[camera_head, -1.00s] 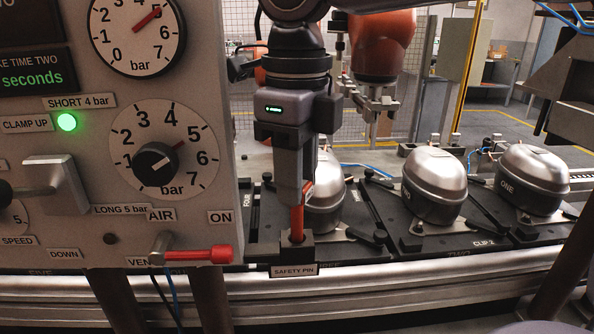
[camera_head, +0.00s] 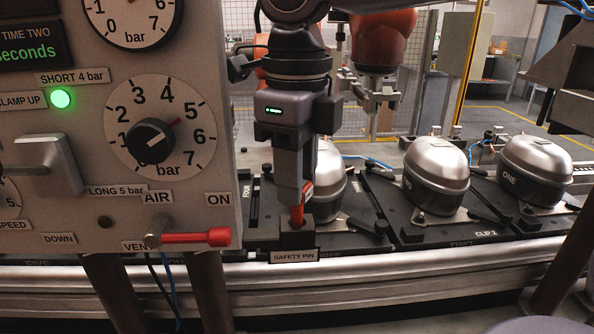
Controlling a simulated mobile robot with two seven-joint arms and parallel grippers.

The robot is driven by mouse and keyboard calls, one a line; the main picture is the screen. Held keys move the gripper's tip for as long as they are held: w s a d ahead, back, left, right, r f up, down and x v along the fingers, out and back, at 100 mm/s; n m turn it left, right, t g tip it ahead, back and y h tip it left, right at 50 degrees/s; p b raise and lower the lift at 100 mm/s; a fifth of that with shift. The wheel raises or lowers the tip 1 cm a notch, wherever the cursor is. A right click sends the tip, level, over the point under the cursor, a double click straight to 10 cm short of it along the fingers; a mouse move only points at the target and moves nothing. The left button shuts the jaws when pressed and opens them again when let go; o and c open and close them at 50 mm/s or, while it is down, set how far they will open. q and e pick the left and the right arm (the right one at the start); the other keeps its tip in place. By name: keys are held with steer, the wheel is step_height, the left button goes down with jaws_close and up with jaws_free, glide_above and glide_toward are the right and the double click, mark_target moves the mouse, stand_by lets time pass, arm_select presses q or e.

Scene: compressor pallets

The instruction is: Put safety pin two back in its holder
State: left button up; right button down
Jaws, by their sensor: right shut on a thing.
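The safety pin (camera_head: 298,214) is red and upright. Its lower end is in or right at the top of the dark holder block (camera_head: 296,234), which has a SAFETY PIN label (camera_head: 294,256) on its front. My right gripper (camera_head: 296,200) points down over the holder, its fingers shut on the upper part of the pin. The fingers and the block hide how deep the pin sits. My left gripper is not in view.
A grey control panel (camera_head: 111,217) with dials and a red-handled air valve (camera_head: 196,237) stands close to the left of the gripper. Silver compressors, one near (camera_head: 436,172) and one farther right (camera_head: 535,167), sit on black pallets along a metal rail (camera_head: 420,260).

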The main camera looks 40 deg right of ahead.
steer(key=shift+f+b, duration=0.4)
steer(key=shift+f, duration=0.2)
steer(key=shift+f+b, duration=0.95)
steer(key=shift+f, duration=0.2)
steer(key=c, duration=0.7)
jaws_free()
steer(key=shift+c, duration=0.2)
steer(key=shift+r+p, duration=0.55)
steer(key=shift+r, duration=3.05)
